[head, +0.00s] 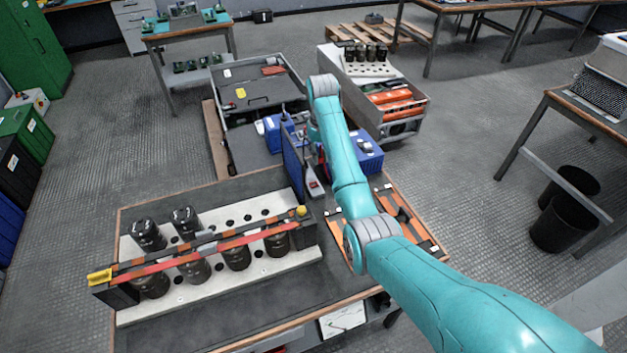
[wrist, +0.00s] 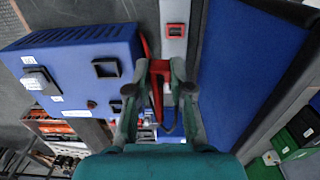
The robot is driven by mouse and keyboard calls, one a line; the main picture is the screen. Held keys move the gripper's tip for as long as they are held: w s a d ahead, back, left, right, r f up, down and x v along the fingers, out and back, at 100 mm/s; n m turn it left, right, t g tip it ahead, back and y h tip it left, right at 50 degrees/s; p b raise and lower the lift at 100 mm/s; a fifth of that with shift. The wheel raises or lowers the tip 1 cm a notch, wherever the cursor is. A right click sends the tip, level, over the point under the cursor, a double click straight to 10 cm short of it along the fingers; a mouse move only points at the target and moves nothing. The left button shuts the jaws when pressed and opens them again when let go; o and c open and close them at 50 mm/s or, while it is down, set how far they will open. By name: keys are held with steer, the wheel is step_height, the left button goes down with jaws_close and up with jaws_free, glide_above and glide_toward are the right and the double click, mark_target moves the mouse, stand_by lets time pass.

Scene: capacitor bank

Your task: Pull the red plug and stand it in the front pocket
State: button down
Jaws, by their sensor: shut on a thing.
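My gripper (wrist: 160,70) is in the middle of the wrist view, its two fingers closed around a slim red piece, which looks like the red plug (wrist: 157,88). Its lower end is hidden between the fingers. A blue box (wrist: 75,65) with dark square openings (wrist: 106,68) lies to the left of the fingers; I cannot tell which is the front pocket. A grey strip with a red-rimmed socket (wrist: 176,30) lies just beyond the fingertips. In the head view my arm hides the gripper and plug; the blue box (head: 369,158) shows right of the arm.
An upright blue panel (head: 292,158) stands left of my arm and close right of the gripper in the wrist view (wrist: 245,65). Black capacitors (head: 146,234) stand in a white rack at front left behind a red-striped bar. A grey case (head: 262,100) lies behind.

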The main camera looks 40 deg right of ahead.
steer(key=shift+d, duration=3.8)
steer(key=shift+f, duration=0.8)
steer(key=shift+f, duration=0.4)
